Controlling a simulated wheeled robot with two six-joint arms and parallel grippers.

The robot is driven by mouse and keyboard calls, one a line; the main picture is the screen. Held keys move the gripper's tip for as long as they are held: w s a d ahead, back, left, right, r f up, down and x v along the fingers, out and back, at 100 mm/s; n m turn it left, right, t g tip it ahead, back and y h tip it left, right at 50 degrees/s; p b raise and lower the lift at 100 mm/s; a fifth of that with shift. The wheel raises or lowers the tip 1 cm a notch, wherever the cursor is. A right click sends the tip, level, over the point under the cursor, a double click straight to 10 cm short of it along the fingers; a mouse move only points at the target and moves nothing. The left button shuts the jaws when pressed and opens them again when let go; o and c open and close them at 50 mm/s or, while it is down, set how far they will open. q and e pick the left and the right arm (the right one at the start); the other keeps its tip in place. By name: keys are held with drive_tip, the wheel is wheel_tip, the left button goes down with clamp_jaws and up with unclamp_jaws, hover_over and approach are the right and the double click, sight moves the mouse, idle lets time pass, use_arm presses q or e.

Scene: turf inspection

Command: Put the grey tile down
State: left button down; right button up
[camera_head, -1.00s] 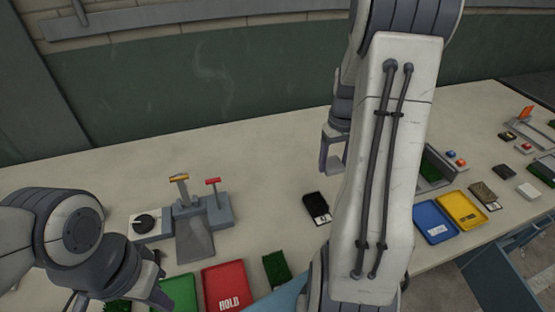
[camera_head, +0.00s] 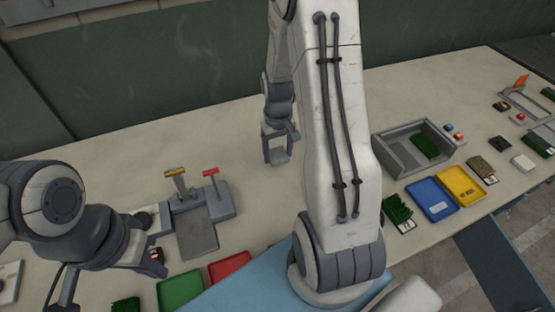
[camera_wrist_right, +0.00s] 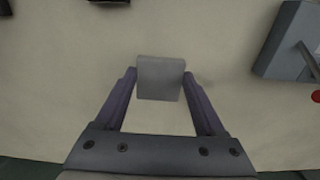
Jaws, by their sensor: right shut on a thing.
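The grey tile (camera_wrist_right: 160,78) shows in the right wrist view as a plain grey square between the fingertips. My right gripper (camera_wrist_right: 160,82) is shut on it, a finger at each side edge. I cannot tell whether the tile touches the bench. In the head view my right gripper (camera_head: 277,152) is over the middle back of the bench, right of the lever unit. My left gripper (camera_head: 150,265) is at the lower left; its fingers are partly hidden and I cannot tell their opening.
The lever unit (camera_head: 198,215) has yellow and red handles. Green (camera_head: 180,292) and red (camera_head: 230,266) trays lie in front. Blue (camera_head: 432,200) and yellow (camera_head: 461,186) trays and an open grey box (camera_head: 396,154) stand right. Bench left of my right gripper is clear.

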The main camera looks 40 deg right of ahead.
sight(277, 157)
drive_tip(key=shift+a+f, duration=0.2)
drive_tip(key=shift+f, duration=1.95)
drive_tip(key=shift+f, duration=0.2)
drive_tip(key=o, duration=1.4)
drive_tip(key=shift+r, duration=0.1)
